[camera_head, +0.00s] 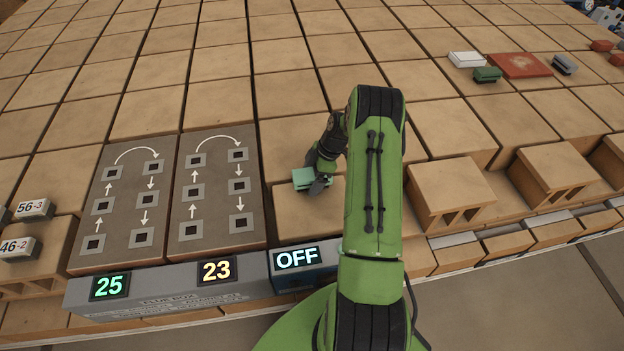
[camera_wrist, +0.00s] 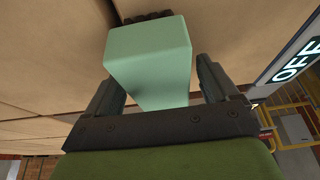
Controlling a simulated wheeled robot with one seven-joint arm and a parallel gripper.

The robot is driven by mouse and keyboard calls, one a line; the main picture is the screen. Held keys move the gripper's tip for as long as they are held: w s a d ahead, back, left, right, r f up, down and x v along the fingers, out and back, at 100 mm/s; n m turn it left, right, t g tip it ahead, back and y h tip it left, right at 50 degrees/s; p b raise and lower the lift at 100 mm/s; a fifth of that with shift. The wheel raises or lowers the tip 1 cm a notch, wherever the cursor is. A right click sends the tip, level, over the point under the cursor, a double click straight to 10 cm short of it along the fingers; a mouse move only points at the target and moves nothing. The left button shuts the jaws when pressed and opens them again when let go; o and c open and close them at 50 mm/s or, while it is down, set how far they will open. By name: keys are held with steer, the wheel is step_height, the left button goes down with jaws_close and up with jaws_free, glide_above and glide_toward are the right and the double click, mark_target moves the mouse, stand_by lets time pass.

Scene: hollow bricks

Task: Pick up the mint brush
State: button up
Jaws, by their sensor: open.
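The mint brush (camera_head: 309,178) is a small pale green block on top of a brick near the front, just right of the grey panels. In the wrist view the mint brush (camera_wrist: 150,55) fills the upper middle, with dark bristles at its far edge. My gripper (camera_head: 322,180) is at the brush, coming down from the right. In the wrist view my gripper (camera_wrist: 158,90) is open, with one finger on each side of the brush. A gap shows on the right side; whether the left finger touches is unclear.
A white brush (camera_head: 466,59), a dark green brush (camera_head: 487,74), a red plate (camera_head: 517,65) and a grey brush (camera_head: 565,64) lie far right. Brick tops behind are clear.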

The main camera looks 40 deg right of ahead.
mark_target(312, 173)
steer(key=c, duration=1.1)
steer(key=shift+r, duration=0.15)
steer(key=shift+r+p, duration=0.3)
steer(key=shift+p, duration=0.45)
step_height(312, 173, up, 10)
steer(key=shift+f+b, duration=0.15)
steer(key=shift+b, duration=0.3)
